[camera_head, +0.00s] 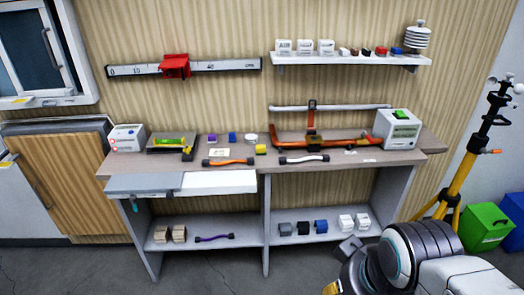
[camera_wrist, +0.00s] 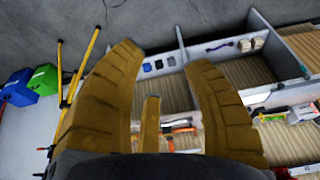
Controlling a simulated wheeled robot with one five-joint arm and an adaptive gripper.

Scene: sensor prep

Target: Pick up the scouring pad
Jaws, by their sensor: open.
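I cannot pick out the scouring pad for certain. The small blocks on the workbench top (camera_head: 190,160) include a purple one (camera_head: 212,138), a blue one (camera_head: 232,138) and a yellow one (camera_head: 261,149), too small to identify. Dark and blue blocks (camera_head: 303,228) sit on the lower shelf. In the head view my arm is at the lower right, in front of the bench, and the fingertips are mostly hidden.
Orange-handled tools (camera_head: 320,141) and a white meter box (camera_head: 399,129) stand on the right of the bench. A wall shelf (camera_head: 350,59) holds more small items. A yellow tripod (camera_head: 463,165) and a green bin (camera_head: 484,227) stand at right. The floor in front is clear.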

